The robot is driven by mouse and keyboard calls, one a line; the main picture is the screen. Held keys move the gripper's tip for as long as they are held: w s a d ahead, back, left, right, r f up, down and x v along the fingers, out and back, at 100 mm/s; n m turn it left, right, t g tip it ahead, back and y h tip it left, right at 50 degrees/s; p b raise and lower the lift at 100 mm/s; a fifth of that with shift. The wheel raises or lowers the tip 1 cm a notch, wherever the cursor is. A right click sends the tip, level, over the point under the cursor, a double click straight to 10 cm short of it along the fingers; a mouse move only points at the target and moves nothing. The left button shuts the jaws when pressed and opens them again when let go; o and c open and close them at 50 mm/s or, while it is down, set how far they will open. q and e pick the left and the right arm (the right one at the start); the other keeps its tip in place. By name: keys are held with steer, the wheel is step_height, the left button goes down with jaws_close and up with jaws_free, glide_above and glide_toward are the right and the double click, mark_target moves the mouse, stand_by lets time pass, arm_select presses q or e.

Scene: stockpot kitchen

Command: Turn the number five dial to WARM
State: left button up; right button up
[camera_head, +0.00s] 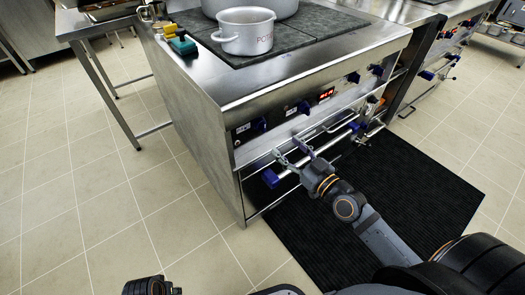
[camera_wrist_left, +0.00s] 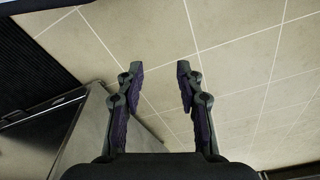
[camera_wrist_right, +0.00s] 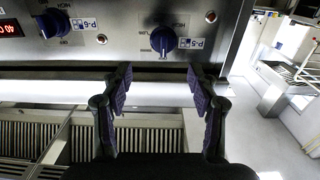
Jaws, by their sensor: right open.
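The number five dial (camera_wrist_right: 163,40) is a blue knob beside an upside-down P-5 label in the right wrist view. Its grip runs about up and down the picture; the scale words are too small to read surely. In the head view the dial (camera_head: 258,126) sits at the left end of the stove's front panel. My right gripper (camera_head: 291,150) is open and empty in front of the panel, near this dial. In the right wrist view its fingers (camera_wrist_right: 159,74) are spread below the dial, apart from it. My left gripper (camera_wrist_left: 159,69) is open and empty over floor tiles.
The P-6 dial (camera_wrist_right: 54,22) is the neighbouring blue knob; more knobs and a red display (camera_head: 326,94) lie farther right. A rail (camera_head: 340,132) with blue parts runs below the panel. A grey pot (camera_head: 245,32) stands on the cooktop. A black mat (camera_head: 400,185) covers floor in front.

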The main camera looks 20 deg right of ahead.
mark_target(265, 128)
arm_select(q)
steer(key=shift+d+r, duration=0.2)
steer(key=shift+r, duration=1)
arm_select(e)
steer(key=x, duration=1)
steer(key=shift+w+a+r, duration=0.25)
steer(key=shift+a+r, duration=0.05)
steer(key=shift+a, duration=0.2)
steer(key=c, duration=1.2)
